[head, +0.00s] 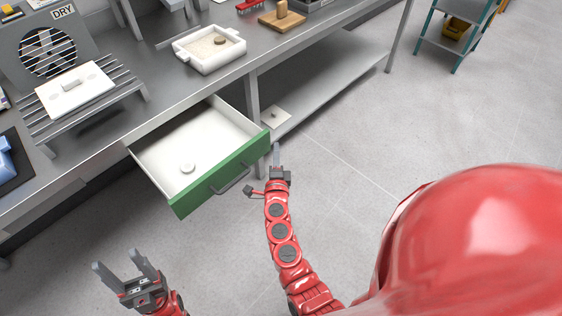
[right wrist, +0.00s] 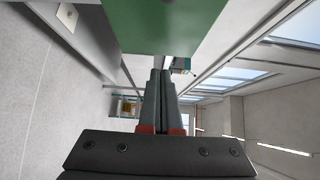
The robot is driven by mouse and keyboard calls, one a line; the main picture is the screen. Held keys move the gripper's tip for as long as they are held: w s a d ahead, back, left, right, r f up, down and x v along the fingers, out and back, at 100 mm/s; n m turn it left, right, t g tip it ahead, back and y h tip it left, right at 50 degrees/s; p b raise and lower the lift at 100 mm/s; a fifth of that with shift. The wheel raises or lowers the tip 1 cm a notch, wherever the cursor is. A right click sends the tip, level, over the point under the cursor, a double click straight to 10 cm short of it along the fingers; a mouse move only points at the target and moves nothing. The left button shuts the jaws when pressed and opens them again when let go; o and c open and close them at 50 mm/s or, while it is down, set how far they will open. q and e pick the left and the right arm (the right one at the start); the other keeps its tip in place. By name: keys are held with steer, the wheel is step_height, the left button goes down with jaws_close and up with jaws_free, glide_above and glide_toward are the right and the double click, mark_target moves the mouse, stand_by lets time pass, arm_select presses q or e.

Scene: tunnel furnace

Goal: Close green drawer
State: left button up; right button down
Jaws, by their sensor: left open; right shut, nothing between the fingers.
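The drawer with the green front (head: 222,174) is pulled out under the workbench in the head view. A dark handle (head: 232,178) is on the front. My right gripper (head: 277,152) is shut and empty beside the right end of the green front; I cannot tell if it touches. In the right wrist view the green front (right wrist: 160,28) is close, ahead of the shut fingers (right wrist: 160,75). My left gripper (head: 124,268) is open and empty, low and left, apart from the drawer.
The workbench (head: 150,60) holds a white tray (head: 209,50), a rack with a white plate (head: 75,90) and a fan unit marked DRY (head: 50,45). A lower shelf (head: 320,90) is right of the drawer. The floor (head: 420,120) before the bench is clear.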

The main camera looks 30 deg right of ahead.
steer(key=shift+w+a, duration=0.3)
steer(key=shift+w, duration=0.5)
steer(key=shift+w, duration=0.1)
